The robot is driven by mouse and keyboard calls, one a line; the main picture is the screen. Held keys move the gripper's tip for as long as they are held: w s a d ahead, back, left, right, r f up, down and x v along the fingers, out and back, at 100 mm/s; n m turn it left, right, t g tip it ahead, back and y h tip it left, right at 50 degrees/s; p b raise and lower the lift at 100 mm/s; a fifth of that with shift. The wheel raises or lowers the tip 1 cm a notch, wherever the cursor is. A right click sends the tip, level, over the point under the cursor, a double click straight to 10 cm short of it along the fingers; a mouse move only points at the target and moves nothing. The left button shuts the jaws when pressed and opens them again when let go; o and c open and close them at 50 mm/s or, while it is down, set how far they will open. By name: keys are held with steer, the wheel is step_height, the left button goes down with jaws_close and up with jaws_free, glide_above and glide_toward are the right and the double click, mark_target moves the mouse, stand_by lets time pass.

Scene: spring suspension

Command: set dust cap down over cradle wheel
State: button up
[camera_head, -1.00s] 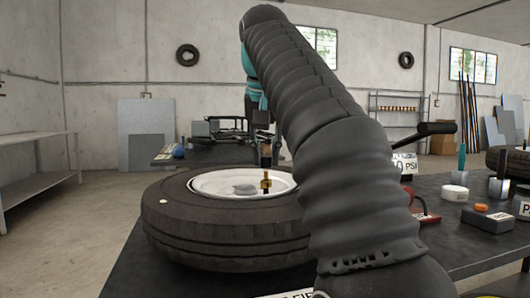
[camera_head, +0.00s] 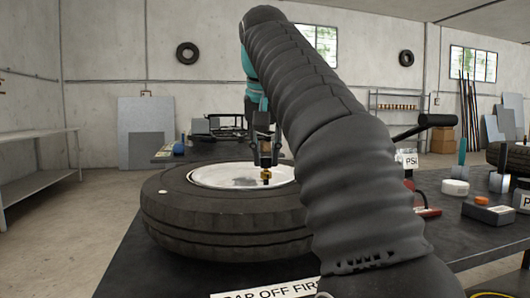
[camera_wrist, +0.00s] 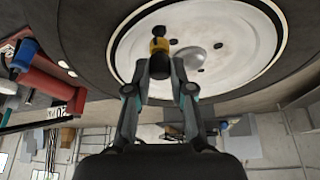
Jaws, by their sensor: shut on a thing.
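The cradle wheel (camera_head: 225,237), a black tyre with a white rim, lies flat on the dark table; its rim also shows in the wrist view (camera_wrist: 262,45). My gripper (camera_head: 265,163) is above the right part of the rim, pointing down. In the wrist view my gripper (camera_wrist: 160,68) has its fingertips together on a small piece, which I take as the dust cap and which they mostly hide. A brass-coloured piece (camera_wrist: 159,46) sits directly beyond the fingertips, in line with a black stem (camera_wrist: 157,31) at the rim. I cannot tell whether cap and stem touch.
A sign (camera_head: 265,291) lies at the table's front edge. A white round tub (camera_head: 455,188), a dark box with an orange button (camera_head: 487,211) and upright tools stand on the right. In the wrist view red and blue items (camera_wrist: 45,85) lie left of the wheel.

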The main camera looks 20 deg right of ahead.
steer(key=shift+f, duration=0.3)
steer(key=o, duration=0.9)
step_height(320, 180, up, 5)
steer(key=p, duration=0.5)
steer(key=shift+r, duration=1.05)
